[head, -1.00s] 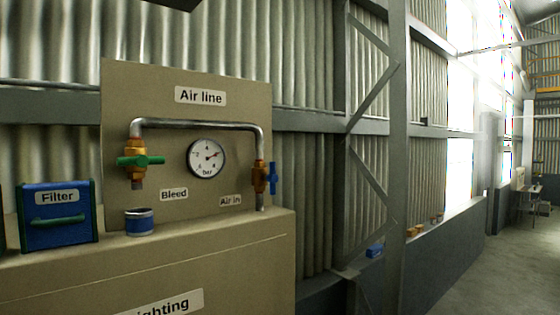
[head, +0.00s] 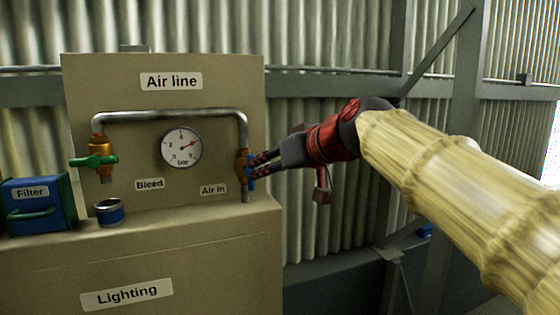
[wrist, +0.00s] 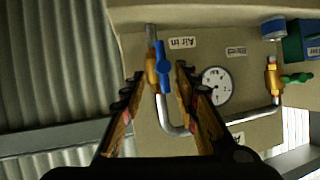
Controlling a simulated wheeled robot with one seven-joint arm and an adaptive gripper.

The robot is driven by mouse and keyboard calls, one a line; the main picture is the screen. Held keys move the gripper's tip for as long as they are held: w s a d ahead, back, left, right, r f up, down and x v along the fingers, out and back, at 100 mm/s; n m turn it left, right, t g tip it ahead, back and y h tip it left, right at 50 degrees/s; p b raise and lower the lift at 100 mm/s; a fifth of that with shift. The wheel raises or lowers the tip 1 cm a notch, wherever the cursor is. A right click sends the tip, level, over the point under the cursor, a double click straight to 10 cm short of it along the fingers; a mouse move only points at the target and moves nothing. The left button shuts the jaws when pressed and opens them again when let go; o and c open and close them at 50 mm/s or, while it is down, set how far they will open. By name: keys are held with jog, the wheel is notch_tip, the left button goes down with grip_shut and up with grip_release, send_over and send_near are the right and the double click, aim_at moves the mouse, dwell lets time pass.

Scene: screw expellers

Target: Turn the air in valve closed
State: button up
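The Air in valve is a brass body (head: 241,166) on the right vertical leg of the pipe. Its blue handle (head: 251,184) is partly hidden by my fingers in the head view. In the wrist view the blue handle (wrist: 162,67) shows whole, running roughly along the pipe. My gripper (head: 259,166) reaches in from the right at the valve. In the wrist view my gripper (wrist: 159,75) is open, with one finger on each side of the valve and handle. I cannot tell whether a finger touches the handle. The gauge (head: 181,148) needle points to the upper right.
The green-handled Bleed valve (head: 94,161) is on the left pipe leg. A small blue cup (head: 109,211) and the blue Filter box (head: 38,204) stand on the beige ledge.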

aim_at(250, 171)
jog(key=shift+n, duration=0.7)
jog(key=w+a, duration=0.1)
jog(key=w, duration=0.1)
jog(key=w+a+f+p, duration=0.1)
jog(key=w, duration=0.1)
jog(key=w+a, duration=0.2)
jog(key=shift+w+f+p, duration=0.1)
jog(key=shift+f+p, duration=0.05)
jog(key=shift+p, duration=0.15)
jog(key=shift+c, duration=1.2)
grip_shut()
